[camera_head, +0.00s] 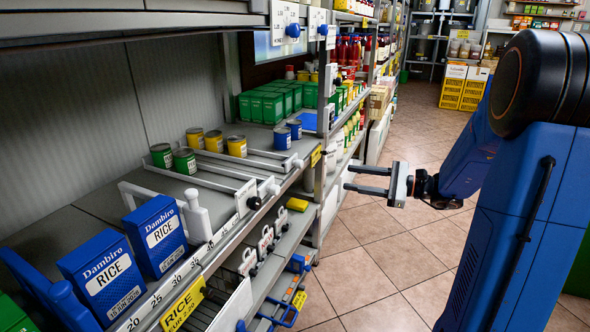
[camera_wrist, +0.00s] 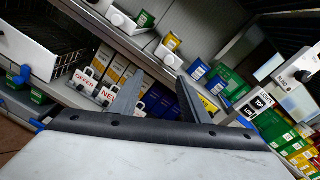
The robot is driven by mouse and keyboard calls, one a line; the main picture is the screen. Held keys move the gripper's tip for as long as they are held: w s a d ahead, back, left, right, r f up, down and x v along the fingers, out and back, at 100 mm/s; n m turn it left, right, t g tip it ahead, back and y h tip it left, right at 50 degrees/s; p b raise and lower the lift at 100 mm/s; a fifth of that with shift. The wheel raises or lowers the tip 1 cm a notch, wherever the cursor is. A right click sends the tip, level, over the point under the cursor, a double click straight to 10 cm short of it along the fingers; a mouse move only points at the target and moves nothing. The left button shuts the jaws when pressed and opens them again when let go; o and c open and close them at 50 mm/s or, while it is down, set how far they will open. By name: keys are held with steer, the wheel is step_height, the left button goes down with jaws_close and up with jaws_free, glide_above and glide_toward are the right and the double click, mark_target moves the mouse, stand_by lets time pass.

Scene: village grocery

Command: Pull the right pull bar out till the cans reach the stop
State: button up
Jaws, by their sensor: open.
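Low white rails on the shelf form can lanes, with knobbed pull bars at their front ends. Green cans (camera_head: 184,160) stand in the left lane, yellow cans (camera_head: 236,145) right of them, blue cans (camera_head: 281,139) farthest right.
Blue rice boxes (camera_head: 158,236) and a white-knobbed pusher (camera_head: 196,217) stand at the near left. A shelf post (camera_head: 326,110) rises right of the lanes. The tiled aisle (camera_head: 385,250) is clear.

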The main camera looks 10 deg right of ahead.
steer(key=w+d+m+t, duration=0.1)
glide_toward(302, 165)
steer(key=x, duration=0.8)
steer(key=shift+w+a, duration=0.25)
steer(key=shift+w, duration=0.1)
jaws_close()
